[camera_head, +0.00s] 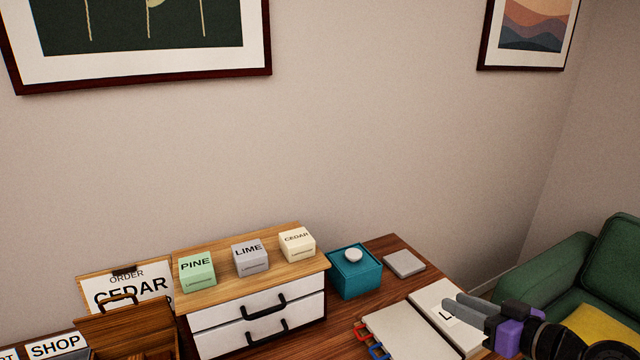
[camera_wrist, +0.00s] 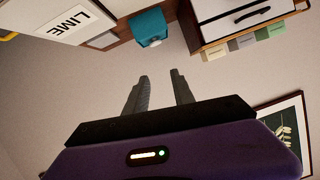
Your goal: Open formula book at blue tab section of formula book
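The formula book (camera_head: 405,332) lies on the desk at the lower right of the head view, with pale pages. A red tab (camera_head: 360,330) and a blue tab (camera_head: 376,351) stick out at its left edge. A page with a label starting with "L" (camera_head: 436,298) lies on its right side; in the wrist view a white page reading "LIME" (camera_wrist: 88,12) shows at the upper left. My gripper (camera_head: 455,302) is over the right page in the head view, partly covering its label. In the wrist view my gripper (camera_wrist: 160,77) has its fingers apart with nothing between them.
A teal box (camera_head: 350,280) with a white knob and a grey flat block (camera_head: 404,263) stand behind the book. A drawer unit (camera_head: 230,332) carries blocks marked PINE, LIME and CEDAR. An order board (camera_head: 150,275) and wooden caddy (camera_head: 110,328) are left. A green armchair (camera_head: 560,270) is right.

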